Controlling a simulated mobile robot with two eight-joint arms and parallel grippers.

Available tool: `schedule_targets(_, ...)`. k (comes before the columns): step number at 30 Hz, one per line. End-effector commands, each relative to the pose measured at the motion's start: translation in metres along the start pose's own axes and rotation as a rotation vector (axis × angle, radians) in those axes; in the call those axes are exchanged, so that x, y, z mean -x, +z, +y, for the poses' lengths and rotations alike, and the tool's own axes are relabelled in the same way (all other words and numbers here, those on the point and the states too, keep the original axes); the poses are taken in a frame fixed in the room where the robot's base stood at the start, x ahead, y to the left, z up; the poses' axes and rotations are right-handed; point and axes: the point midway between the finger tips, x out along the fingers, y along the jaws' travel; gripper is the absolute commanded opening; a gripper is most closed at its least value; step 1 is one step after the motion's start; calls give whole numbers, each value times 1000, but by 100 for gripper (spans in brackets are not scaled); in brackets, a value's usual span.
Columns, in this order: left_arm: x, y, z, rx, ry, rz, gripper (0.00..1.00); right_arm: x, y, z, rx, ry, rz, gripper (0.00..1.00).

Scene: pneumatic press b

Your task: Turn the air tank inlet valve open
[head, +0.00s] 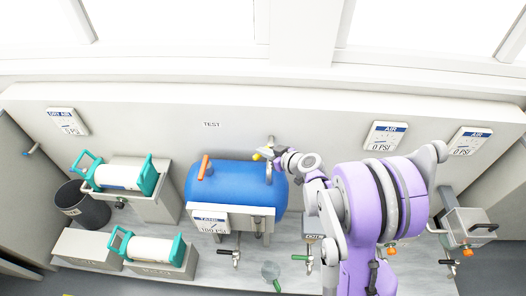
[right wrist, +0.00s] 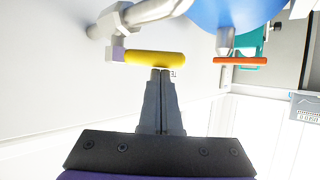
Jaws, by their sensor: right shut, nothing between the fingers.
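The blue air tank (head: 232,186) stands against the back wall in the head view. A valve with a yellow lever (head: 257,156) sits on a pipe at the tank's upper right. In the right wrist view the yellow lever (right wrist: 155,58) lies crosswise, right at the fingertips of my right gripper (right wrist: 160,72). The gripper is shut with nothing between its fingers; I cannot tell whether the tips touch the lever. In the head view my right gripper (head: 273,153) is just right of the lever. My left gripper is out of view.
An orange lever (head: 204,167) stands on the tank's upper left and also shows in the right wrist view (right wrist: 240,61). A TANK gauge panel (head: 210,222) reads 100 PSI. The wall (right wrist: 60,70) is close beside the valve.

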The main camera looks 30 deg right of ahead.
Motion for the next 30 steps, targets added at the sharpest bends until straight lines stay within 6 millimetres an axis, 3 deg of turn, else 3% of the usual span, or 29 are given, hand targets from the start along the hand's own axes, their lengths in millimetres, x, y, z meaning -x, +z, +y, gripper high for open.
schedule_targets(30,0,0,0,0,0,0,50,5,3,3,45,-90,-1,0)
